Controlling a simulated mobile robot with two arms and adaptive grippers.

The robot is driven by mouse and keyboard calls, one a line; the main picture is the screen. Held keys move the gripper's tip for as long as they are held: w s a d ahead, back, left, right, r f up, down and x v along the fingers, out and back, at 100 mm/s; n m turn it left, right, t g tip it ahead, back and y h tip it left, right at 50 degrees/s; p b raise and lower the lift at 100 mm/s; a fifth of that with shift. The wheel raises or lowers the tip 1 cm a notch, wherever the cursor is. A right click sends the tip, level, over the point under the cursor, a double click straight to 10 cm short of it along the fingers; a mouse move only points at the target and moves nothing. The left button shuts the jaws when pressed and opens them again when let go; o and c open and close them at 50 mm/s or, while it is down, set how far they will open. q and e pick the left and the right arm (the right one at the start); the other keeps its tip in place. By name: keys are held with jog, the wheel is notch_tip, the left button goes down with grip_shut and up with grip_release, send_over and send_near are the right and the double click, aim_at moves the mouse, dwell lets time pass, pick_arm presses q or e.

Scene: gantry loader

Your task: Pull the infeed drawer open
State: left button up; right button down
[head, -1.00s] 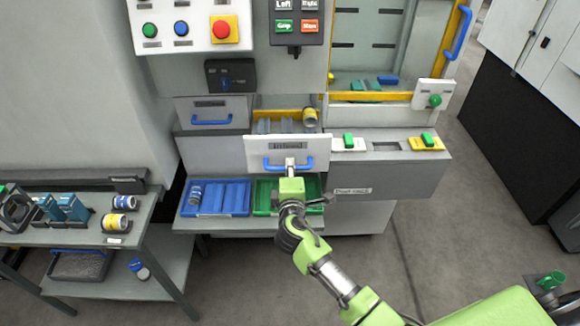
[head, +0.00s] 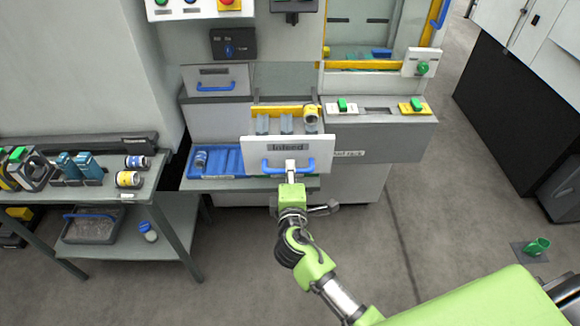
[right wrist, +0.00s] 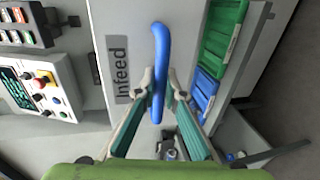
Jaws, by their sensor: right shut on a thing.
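The infeed drawer (head: 345,150) is pulled out of the machine, its white front labelled "Infeed". Inside it, grey dividers, a yellow back edge and a yellow-banded can (head: 310,114) show. My right gripper (head: 290,166) is shut on the drawer's blue handle (head: 268,167), near its middle. In the right wrist view the fingers (right wrist: 161,88) stand on both sides of the blue handle (right wrist: 160,45), beside the Infeed label. My left gripper is not in view.
A blue tray (head: 228,163) sits on the ledge below; the green tray (right wrist: 224,40) beside it is mostly hidden in the head view. A shut drawer (head: 216,75) is above left. A side table (head: 140,193) with cans stands left.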

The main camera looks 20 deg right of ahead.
dwell(0.3)
jog(key=c, duration=2.1)
grip_release()
jog(key=v, duration=1.2)
